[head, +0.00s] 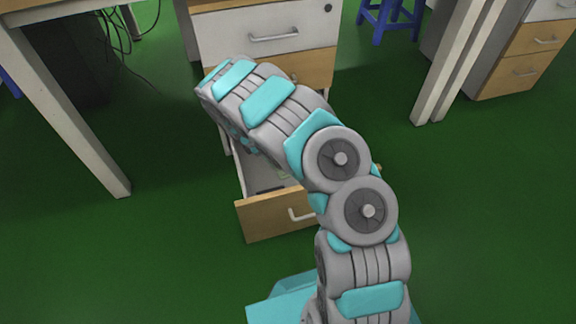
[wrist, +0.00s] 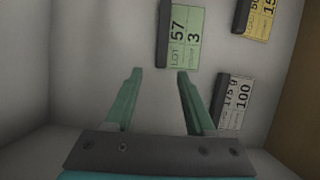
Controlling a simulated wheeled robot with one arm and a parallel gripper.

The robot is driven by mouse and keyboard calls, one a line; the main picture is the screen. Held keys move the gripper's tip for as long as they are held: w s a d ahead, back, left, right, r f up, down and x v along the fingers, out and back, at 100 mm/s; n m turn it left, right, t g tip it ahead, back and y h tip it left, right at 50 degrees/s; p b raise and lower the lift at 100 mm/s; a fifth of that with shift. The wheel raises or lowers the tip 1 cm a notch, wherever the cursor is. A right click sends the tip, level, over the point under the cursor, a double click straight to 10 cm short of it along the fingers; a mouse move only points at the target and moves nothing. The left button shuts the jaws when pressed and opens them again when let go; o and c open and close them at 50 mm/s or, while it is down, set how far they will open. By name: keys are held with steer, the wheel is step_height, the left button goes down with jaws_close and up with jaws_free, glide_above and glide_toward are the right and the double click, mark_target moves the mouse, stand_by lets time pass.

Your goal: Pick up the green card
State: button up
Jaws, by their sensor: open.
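The green card (wrist: 188,40) lies on the drawer floor at the top of the wrist view, printed with "57" and "3" and with a black strip along its left edge. My gripper (wrist: 159,73) is open and empty, its two fingers apart. In the picture, the card is just beyond the fingertips, nearest the right finger. The height of the fingers above the floor is hard to judge. In the head view my arm hides the gripper and most of the drawer's inside.
A yellow card (wrist: 261,20) lies at upper right and a white card (wrist: 237,106) right of the fingers, both with black strips. The open drawer (head: 268,222) has a wooden front, below the cabinet (head: 240,20). Drawer walls stand close on the left and right.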

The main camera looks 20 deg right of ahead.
steer(key=x, duration=0.3)
steer(key=shift+s+a+f+b, duration=0.1)
steer(key=shift+f+b, duration=0.15)
steer(key=shift+b, duration=0.05)
steer(key=shift+c, duration=0.4)
jaws_close()
